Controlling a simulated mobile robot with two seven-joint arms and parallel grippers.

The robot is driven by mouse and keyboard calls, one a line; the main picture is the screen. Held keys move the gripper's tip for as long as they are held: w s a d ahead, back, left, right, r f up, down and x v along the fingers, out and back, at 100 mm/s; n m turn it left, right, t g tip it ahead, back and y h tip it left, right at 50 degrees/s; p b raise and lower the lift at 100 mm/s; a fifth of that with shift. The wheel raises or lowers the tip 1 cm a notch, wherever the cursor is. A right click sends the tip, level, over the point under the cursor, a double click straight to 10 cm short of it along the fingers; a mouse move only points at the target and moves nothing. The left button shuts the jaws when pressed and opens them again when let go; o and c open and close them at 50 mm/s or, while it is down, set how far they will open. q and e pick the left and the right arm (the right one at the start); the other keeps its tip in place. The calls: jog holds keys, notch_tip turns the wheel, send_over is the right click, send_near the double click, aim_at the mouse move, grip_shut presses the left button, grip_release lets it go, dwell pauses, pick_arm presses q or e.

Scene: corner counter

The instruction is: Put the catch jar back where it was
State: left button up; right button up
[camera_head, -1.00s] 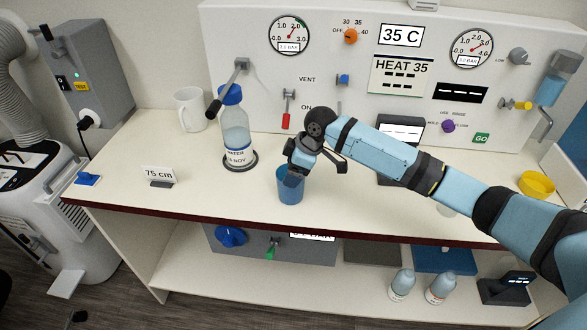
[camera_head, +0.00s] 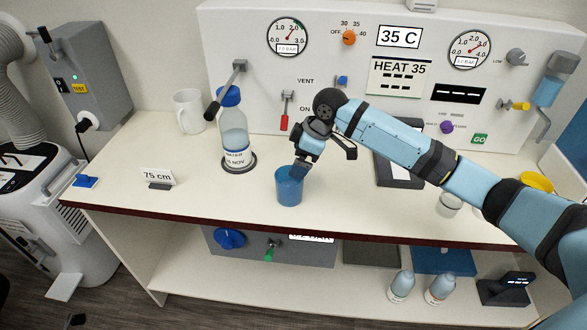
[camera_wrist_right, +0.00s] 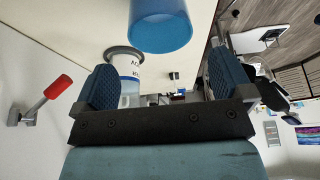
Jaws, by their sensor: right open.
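A blue cup-shaped jar (camera_head: 288,190) stands upright on the counter, near its front edge; I take it for the catch jar. My right gripper (camera_head: 300,170) is at its rim, just above and behind it, with its fingers apart. In the right wrist view the blue jar (camera_wrist_right: 160,28) is beyond the open fingers (camera_wrist_right: 163,80), with nothing clamped between them. A small clear glass jar (camera_head: 449,205) stands farther right on the counter, partly behind my right arm. My left gripper is not in view.
A white mug (camera_head: 188,110) and a 75 cm sign (camera_head: 159,178) are farther left. A red-handled lever (camera_head: 284,121) is on the panel behind.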

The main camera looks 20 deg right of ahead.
jog(key=v, duration=0.6)
jog(key=shift+r, duration=0.4)
jog(key=s+a+f+m, duration=0.1)
jog(key=s+a+f, duration=0.4)
jog(key=s+f, duration=0.25)
jog(key=s+a+f+m, duration=0.1)
jog(key=s+a+f, duration=0.3)
jog(key=s+f, duration=0.3)
jog(key=s+d+f+m+t+h, duration=0.1)
jog(key=s+d+m+h, duration=0.2)
jog(key=s, duration=0.7)
jog(key=s+d+f+m+h, duration=0.15)
jog(key=s+m, duration=0.25)
jog(key=s, duration=0.6)
jog(key=w+a+f+t+y+p, duration=0.3)
jog(key=w+a+f+t+p, duration=0.2)
jog(key=w+f+t+p, duration=0.1)
jog(key=shift+a+f+t, duration=0.15)
jog(key=shift+f+t, duration=0.1)
jog(key=shift+t, duration=0.45)
